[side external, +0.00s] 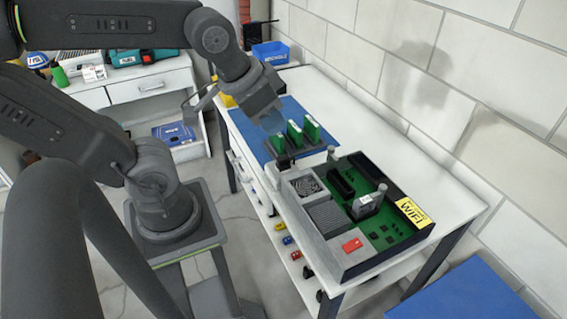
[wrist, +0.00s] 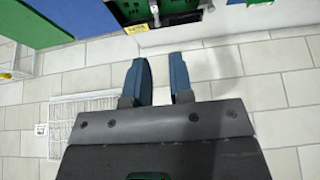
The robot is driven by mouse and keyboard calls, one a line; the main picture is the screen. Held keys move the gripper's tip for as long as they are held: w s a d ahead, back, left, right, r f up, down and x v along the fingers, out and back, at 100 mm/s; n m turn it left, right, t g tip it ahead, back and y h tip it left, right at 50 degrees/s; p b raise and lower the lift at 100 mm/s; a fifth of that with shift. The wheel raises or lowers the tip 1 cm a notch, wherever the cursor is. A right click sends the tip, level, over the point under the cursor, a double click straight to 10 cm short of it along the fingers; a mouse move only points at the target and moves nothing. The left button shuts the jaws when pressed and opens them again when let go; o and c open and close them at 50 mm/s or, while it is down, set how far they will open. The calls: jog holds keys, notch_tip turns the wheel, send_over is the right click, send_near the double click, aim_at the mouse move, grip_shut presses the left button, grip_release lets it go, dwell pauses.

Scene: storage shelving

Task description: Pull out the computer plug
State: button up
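The open computer case (side external: 345,262) lies on the white table, with a green circuit board (side external: 385,232) inside. A grey upright block with a pale top (side external: 367,204) stands on the board; it may be the plug, but I cannot tell for sure. My gripper (side external: 272,122) is above the table's far part, close to the rack of green cards in the picture and apart from the computer. The computer's edge (wrist: 135,28) shows at the top there, mostly cut off.
Several green cards (side external: 296,131) stand in a dark rack on a blue mat (side external: 245,128) beyond the computer. A blue bin (side external: 270,53) is at the table's far end. A block wall (side external: 430,80) runs along the right. The table's right strip (side external: 400,150) is clear.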

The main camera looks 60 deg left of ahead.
jog(key=o, duration=0.4)
jog(key=shift+g+y, duration=0.3)
jog(key=shift+g, duration=0.4)
jog(key=w+a+f, duration=0.1)
jog(key=w+a, duration=0.1)
jog(key=w, duration=0.1)
jog(key=w+a+f, duration=0.1)
jog(key=w, duration=0.1)
jog(key=shift+a+f, duration=0.3)
jog(key=o, duration=0.4)
jog(key=shift+g, duration=0.7)
jog(key=w+a+f, duration=0.4)
jog(key=a, duration=0.1)
jog(key=shift+w+f, duration=0.25)
jog(key=shift+o, duration=0.2)
jog(key=g, duration=0.3)
send_over(283, 157)
notch_tip(283, 157, down, 14)
jog(key=shift+d+f, duration=0.1)
jog(key=shift+f, duration=0.3)
jog(key=shift+f, duration=4.5)
